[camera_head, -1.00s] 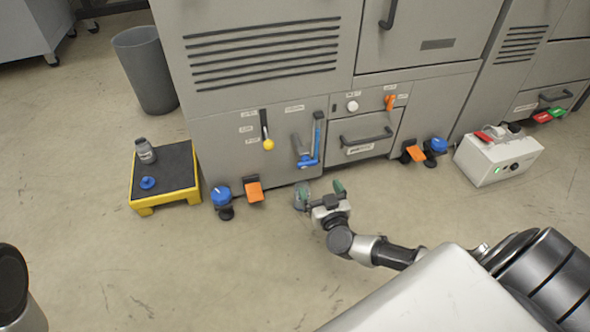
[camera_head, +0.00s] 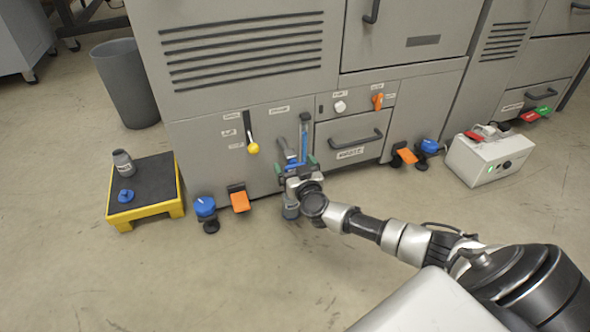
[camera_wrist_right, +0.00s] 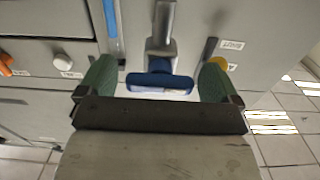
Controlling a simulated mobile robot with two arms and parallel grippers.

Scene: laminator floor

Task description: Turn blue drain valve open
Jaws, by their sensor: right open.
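The blue drain valve handle (camera_head: 291,162) is low on the grey machine's front, below a grey pipe and beside a blue upright tube (camera_head: 304,135). It is partly hidden behind my right gripper (camera_head: 297,167) in the head view. In the right wrist view the blue handle (camera_wrist_right: 160,82) lies crosswise between the two green fingers of my right gripper (camera_wrist_right: 158,85). The fingers are open, one on each side of the handle, with visible gaps. My left gripper is not in view.
A yellow-headed lever (camera_head: 252,147) is left of the valve. Orange pedals (camera_head: 239,201) and blue-topped feet (camera_head: 205,207) stand along the machine's base. A yellow step (camera_head: 177,208) holds a bottle (camera_head: 123,162) and a blue cap. The floor in front is clear.

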